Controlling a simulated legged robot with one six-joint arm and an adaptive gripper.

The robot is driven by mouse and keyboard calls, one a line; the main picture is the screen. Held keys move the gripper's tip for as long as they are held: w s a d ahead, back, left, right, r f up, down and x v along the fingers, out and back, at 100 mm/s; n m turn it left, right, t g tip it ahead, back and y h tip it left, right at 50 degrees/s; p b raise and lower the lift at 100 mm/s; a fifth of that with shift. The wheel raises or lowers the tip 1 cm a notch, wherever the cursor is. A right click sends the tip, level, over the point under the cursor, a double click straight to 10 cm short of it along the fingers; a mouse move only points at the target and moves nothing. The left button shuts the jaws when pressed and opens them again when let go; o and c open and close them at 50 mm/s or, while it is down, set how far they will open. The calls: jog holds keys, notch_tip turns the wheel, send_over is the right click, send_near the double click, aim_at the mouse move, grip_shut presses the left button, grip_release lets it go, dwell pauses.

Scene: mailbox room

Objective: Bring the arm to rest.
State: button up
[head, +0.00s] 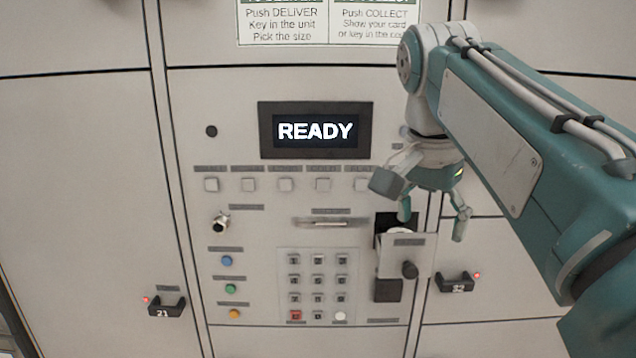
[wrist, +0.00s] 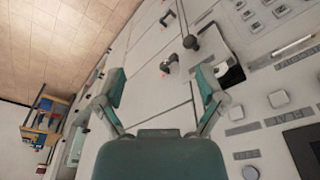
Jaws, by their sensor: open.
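My gripper (head: 432,215) is open and empty in the head view, in front of the right side of the mailbox panel. Its fingers point down and hang near the dark slot with a flap and black knob (head: 409,270). I cannot tell whether a finger touches the panel. In the wrist view my gripper (wrist: 162,88) has its two fingers spread wide with nothing between them. My arm reaches in from the right and hides part of the panel and lockers behind it.
The panel has a display (head: 316,131) reading READY, a keypad (head: 317,284), and a row of square buttons (head: 286,185). Locker handles (head: 166,307) and (head: 457,283) stick out low on both sides. A shelf-like object (wrist: 45,120) stands on the tiled floor (wrist: 55,45) in the wrist view.

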jog(key=s+f+n+t, duration=0.1)
jog(key=s+f+n, duration=0.2)
jog(key=f, duration=0.5)
jog(key=s+d+f+n+t, duration=0.1)
jog(key=s+f+n+t, duration=0.1)
jog(key=s+f, duration=0.3)
jog(key=s+f+n+t+y, duration=0.1)
jog(key=s+f+n, duration=0.3)
jog(key=f, duration=0.6)
jog(key=shift+s+d+f, duration=0.15)
jog(key=shift+s+f, duration=0.25)
jog(key=shift+s, duration=0.1)
